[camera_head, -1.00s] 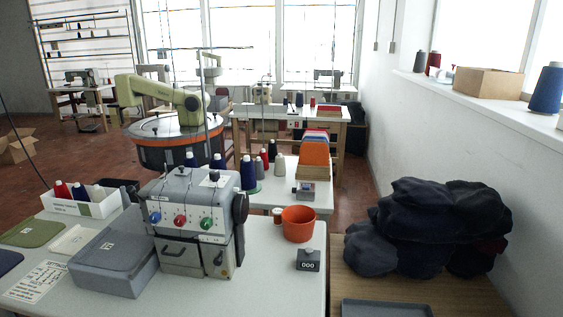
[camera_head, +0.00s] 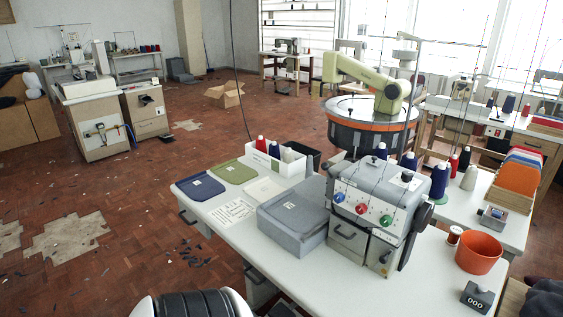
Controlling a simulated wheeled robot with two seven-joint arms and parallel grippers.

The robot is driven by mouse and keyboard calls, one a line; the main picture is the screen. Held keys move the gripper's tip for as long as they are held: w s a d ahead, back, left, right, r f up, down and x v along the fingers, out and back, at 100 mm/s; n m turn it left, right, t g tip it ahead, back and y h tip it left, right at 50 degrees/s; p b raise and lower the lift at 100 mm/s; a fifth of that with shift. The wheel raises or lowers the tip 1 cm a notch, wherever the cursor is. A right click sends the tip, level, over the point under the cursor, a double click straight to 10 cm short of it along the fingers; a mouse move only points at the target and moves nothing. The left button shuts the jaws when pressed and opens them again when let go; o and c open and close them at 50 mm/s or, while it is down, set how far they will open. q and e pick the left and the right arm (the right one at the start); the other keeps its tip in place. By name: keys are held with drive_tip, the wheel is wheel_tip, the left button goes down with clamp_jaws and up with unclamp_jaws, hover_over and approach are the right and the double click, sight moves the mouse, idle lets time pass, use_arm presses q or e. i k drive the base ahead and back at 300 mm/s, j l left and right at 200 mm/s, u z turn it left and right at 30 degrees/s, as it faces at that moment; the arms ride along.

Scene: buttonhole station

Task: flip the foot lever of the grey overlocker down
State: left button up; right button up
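The grey overlocker (camera_head: 346,184) stands on the white table (camera_head: 222,262) right of centre. Its front has a blue, a red and a green dial in a row. Below them are a dark bar handle (camera_head: 343,235) on the front panel and a small dark lever-like part (camera_head: 384,257) at the lower right. I cannot tell for certain which part is the foot lever or how it is set. Neither of my grippers is in view.
A grey box (camera_head: 292,222) stands left of the overlocker. An orange bucket (camera_head: 478,254) and a black counter (camera_head: 476,298) are to its right. A white thread box (camera_head: 277,160) and folded cloths lie at the table's left. Open brick-red floor (camera_head: 150,210) is at left.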

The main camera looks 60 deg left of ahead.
sight(325, 167)
drive_tip(key=u, duration=0.4)
drive_tip(key=j+u, duration=0.15)
drive_tip(key=u, duration=0.7)
drive_tip(key=j+u, duration=0.15)
drive_tip(key=u, duration=0.25)
